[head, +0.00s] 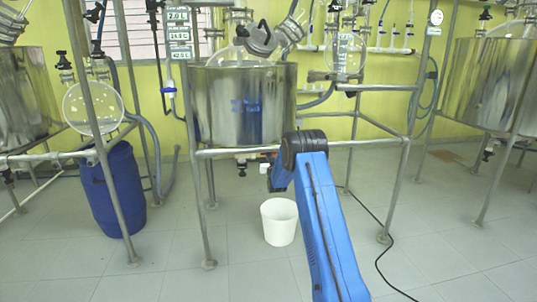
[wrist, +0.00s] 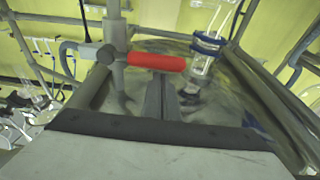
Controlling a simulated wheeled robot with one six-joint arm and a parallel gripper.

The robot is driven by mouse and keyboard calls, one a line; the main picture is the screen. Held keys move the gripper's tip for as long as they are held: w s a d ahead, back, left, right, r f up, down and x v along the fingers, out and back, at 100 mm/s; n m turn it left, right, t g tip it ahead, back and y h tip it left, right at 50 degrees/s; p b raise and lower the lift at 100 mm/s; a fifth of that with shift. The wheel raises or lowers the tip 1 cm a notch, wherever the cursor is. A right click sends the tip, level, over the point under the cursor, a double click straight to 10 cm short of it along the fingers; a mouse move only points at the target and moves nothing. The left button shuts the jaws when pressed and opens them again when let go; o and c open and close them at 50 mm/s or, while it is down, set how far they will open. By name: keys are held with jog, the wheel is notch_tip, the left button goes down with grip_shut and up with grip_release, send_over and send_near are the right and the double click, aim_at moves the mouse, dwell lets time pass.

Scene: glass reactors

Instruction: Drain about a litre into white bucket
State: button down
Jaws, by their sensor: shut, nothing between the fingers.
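The white bucket (head: 279,224) stands upright and open on the floor below the middle steel vessel (head: 240,105). Its inside bottom cannot be made out. A dark drain fitting (head: 242,166) hangs under the vessel, left of and above the bucket. In the wrist view a red lever handle (wrist: 157,62) extends sideways from a grey valve body (wrist: 112,55). My gripper (wrist: 161,84) is shut and empty, its fingertips just below the red handle in the picture. Whether they touch it I cannot tell. In the head view my blue arm reaches up to the vessel's underside; its fingertips are not clear there.
Metal frame legs (head: 397,190) and a cross rail (head: 360,143) surround the vessel. A blue drum (head: 112,190) stands at left. A black cable (head: 375,225) lies on the floor at right. In the wrist view a glass tube with a blue clamp (wrist: 208,43) is right of the handle.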

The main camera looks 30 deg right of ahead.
jog(key=shift+f, duration=0.1)
jog(key=shift+s+d+f+n+y, duration=0.15)
jog(key=shift+f+n+y, duration=0.25)
jog(key=shift+f+n, duration=0.75)
jog(key=shift+w+d+f+n+y, duration=0.1)
jog(key=shift+f+n+y, duration=0.5)
jog(key=shift+n, duration=0.9)
jog(key=shift+s+d+f+n+y, duration=0.1)
jog(key=shift+d+f+n+y, duration=0.1)
jog(key=shift+f+n, duration=1.05)
jog(key=shift+r, duration=0.1)
